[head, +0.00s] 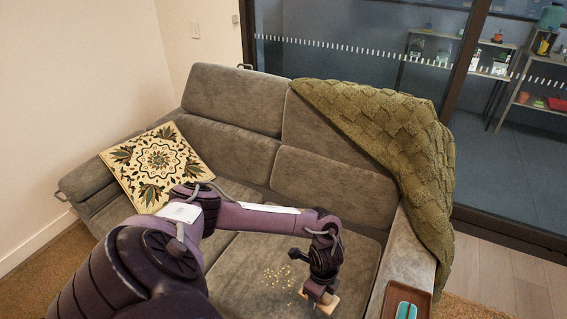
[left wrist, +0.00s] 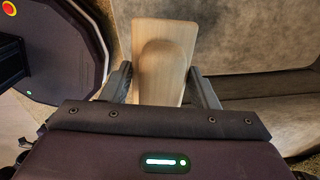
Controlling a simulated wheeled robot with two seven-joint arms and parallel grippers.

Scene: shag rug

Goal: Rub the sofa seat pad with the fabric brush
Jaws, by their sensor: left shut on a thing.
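The grey sofa seat pad (head: 236,268) spans the front of the sofa, and a patch of pale crumbs (head: 280,278) lies on its right part. My left gripper (head: 318,293) is low over the right part of the pad, to the right of the crumbs. It is shut on the fabric brush (head: 327,303), which has a light wooden body. In the left wrist view the brush (left wrist: 163,70) sits between the two fingers of the gripper (left wrist: 163,88). Its underside is hidden, so I cannot tell whether it touches the pad. My right gripper is not in view.
A patterned cushion (head: 157,165) rests at the sofa's left end. A green knitted throw (head: 390,125) drapes over the right backrest and arm. A brown tray (head: 406,301) with a teal object (head: 406,311) is at the lower right, close to the sofa arm (head: 408,262).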

